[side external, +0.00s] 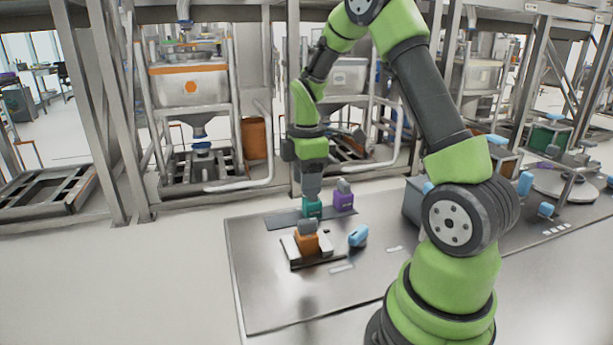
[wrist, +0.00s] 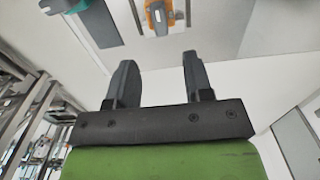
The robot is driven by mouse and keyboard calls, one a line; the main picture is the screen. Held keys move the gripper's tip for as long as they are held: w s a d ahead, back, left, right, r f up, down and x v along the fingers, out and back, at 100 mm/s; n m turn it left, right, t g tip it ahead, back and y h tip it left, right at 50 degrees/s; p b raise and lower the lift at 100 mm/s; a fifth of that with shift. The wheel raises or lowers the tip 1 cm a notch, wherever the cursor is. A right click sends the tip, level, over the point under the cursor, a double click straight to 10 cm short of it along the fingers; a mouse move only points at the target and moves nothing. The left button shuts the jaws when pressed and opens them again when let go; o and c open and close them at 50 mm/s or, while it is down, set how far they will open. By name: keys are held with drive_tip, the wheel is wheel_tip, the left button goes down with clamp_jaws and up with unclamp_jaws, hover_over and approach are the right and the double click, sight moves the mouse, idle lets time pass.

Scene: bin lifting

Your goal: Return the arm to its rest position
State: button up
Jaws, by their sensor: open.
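My gripper (side external: 312,182) points down above the bench in the side external view, just above or behind the teal bin as seen there. In the wrist view its two dark fingers (wrist: 157,66) stand apart with nothing between them. The teal bin (side external: 314,209) sits on a dark mat, and part of it shows at the wrist view's top left (wrist: 68,4). An orange bin (side external: 307,243) with a grey top stands on a low fixture, and it also shows at the wrist view's top edge (wrist: 154,17). A purple bin (side external: 344,202) stands right of the teal one.
A blue item (side external: 358,236) lies on the metal bench (side external: 270,305) right of the orange bin. The dark mat (side external: 283,220) lies behind the fixture (side external: 325,258). The bench's front left is clear. Metal frames and hoppers (side external: 190,85) stand behind the bench.

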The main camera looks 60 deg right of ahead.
drive_tip(key=shift+r, duration=0.45)
drive_tip(key=s+a+r+m+t, duration=0.4)
drive_tip(key=a+r+m, duration=0.2)
drive_tip(key=a+r, duration=0.5)
drive_tip(key=s+a+r+m+t+y, duration=0.2)
drive_tip(key=s+a+r+m+t, duration=0.1)
drive_tip(key=s+a+m, duration=0.4)
drive_tip(key=shift+s+a+r, duration=0.15)
drive_tip(key=shift+s, duration=0.65)
